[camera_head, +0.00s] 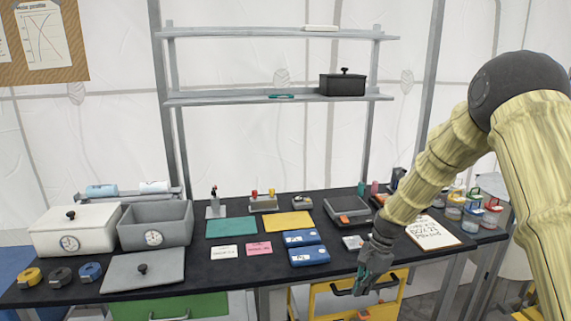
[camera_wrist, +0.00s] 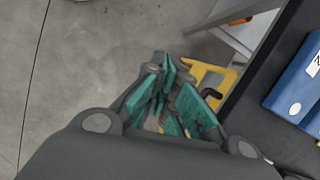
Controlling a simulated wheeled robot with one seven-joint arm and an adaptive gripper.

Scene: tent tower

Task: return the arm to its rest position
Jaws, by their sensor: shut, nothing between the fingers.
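My arm comes in from the right in the head view, wrapped in a pale yellow ribbed cover with a dark elbow. My gripper (camera_head: 370,275) points down at the front edge of the black table (camera_head: 215,270), right of the blue boxes. In the wrist view my gripper (camera_wrist: 168,100) shows its teal finger pads, with nothing held between them. Grey floor and part of a yellow frame lie below it in that view.
Two blue boxes (camera_head: 309,255) lie left of my gripper, and one shows in the wrist view (camera_wrist: 298,85). A yellow cart (camera_head: 330,303) is under the table. A shelf (camera_head: 230,98) rises behind.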

